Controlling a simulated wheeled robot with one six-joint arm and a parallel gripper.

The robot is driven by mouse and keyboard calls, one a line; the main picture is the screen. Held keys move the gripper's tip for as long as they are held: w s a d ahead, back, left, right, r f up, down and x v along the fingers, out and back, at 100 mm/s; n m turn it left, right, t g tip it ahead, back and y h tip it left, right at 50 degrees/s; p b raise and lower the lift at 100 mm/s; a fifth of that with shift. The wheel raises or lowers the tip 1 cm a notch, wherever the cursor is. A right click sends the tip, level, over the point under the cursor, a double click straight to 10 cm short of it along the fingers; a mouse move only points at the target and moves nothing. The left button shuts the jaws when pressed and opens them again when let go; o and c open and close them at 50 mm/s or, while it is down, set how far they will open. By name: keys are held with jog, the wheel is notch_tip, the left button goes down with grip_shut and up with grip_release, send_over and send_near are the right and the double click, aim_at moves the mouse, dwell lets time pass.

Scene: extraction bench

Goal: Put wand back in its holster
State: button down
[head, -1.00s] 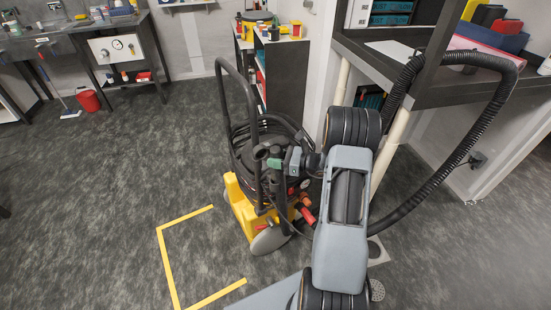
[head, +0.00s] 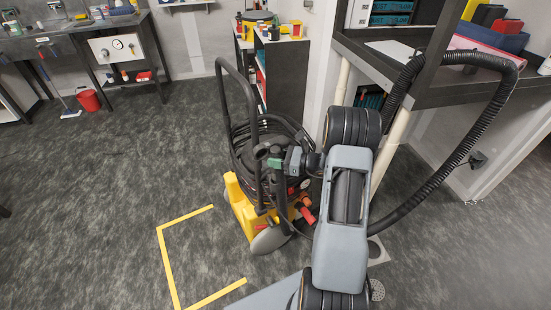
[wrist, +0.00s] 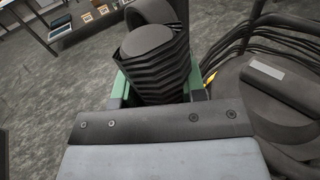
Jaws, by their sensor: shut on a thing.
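My gripper (head: 275,163) is shut on a black ribbed part of the wand, which sits between its green fingers in the wrist view (wrist: 158,65). In the head view the wand's dark rounded end (head: 261,151) shows just left of the fingers. The gripper is over the yellow and black extraction machine (head: 243,207), beside its tall black handle (head: 222,95). The wand's lower part blends with the dark machine. I cannot make out the holster clearly, nor whether the wand touches it.
A black corrugated hose (head: 492,110) loops at right past the dark bench (head: 445,92). Coiled black cable (wrist: 290,45) lies on the machine. Orange-red parts (head: 308,214) sit at its right side. Yellow floor tape (head: 165,262) marks a clear area at front left.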

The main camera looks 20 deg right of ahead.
jog(key=shift+f+b, duration=1.85)
jog(key=shift+f, duration=0.65)
jog(key=c, duration=0.6)
grip_release()
jog(key=v, duration=1.4)
jog(key=shift+r, duration=0.1)
jog(key=s+a+f+n+g+h, duration=0.1)
jog(key=s+a+f+n+g, duration=0.1)
jog(key=s+f+g, duration=0.15)
jog(key=s+a+r+n+g+h+p, duration=0.3)
jog(key=s+a+n+g, duration=0.1)
jog(key=a+n+g, duration=0.25)
jog(key=s+a+r+n+t+h+p, duration=0.1)
jog(key=s+a+r+n+h+p, duration=0.1)
jog(key=r, duration=0.6)
jog(key=s+a+r+n+h+p, duration=0.2)
jog(key=a+r+n+h+p, duration=0.2)
jog(key=r+n, duration=0.5)
jog(key=s+a+r+n+t+h+p, duration=0.1)
jog(key=s+a+r+n+h+p, duration=0.1)
jog(key=a+r+n, duration=0.4)
notch_tip(320, 180, up, 2)
jog(key=shift+a+r+t+h+p, duration=0.15)
jog(key=shift+a+t+h+p, duration=0.15)
jog(key=shift+a+h+p, duration=0.4)
